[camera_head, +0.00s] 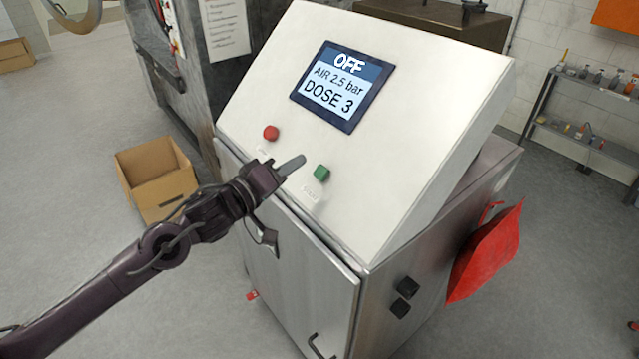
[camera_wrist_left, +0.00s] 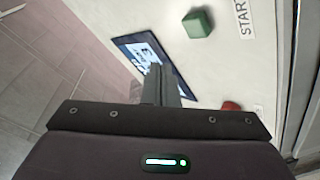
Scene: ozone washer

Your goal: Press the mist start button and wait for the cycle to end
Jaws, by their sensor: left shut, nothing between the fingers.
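The green start button (camera_head: 321,172) sits on the sloped white control panel (camera_head: 420,130), with a small label below it. In the left wrist view the green button (camera_wrist_left: 198,23) is near the top, beside a START label (camera_wrist_left: 241,18). The red button (camera_head: 270,132) is to its upper left. The display (camera_head: 343,86) reads OFF, AIR 2.5 bar, DOSE 3. My left gripper (camera_head: 292,164) is shut and empty, its fingertips just left of the green button in the head view and apart from it. My right gripper is not in view.
A red bag (camera_head: 487,252) hangs at the right. An open cardboard box (camera_head: 157,180) stands on the floor at the left. A shelf with bottles (camera_head: 590,140) is at the far right.

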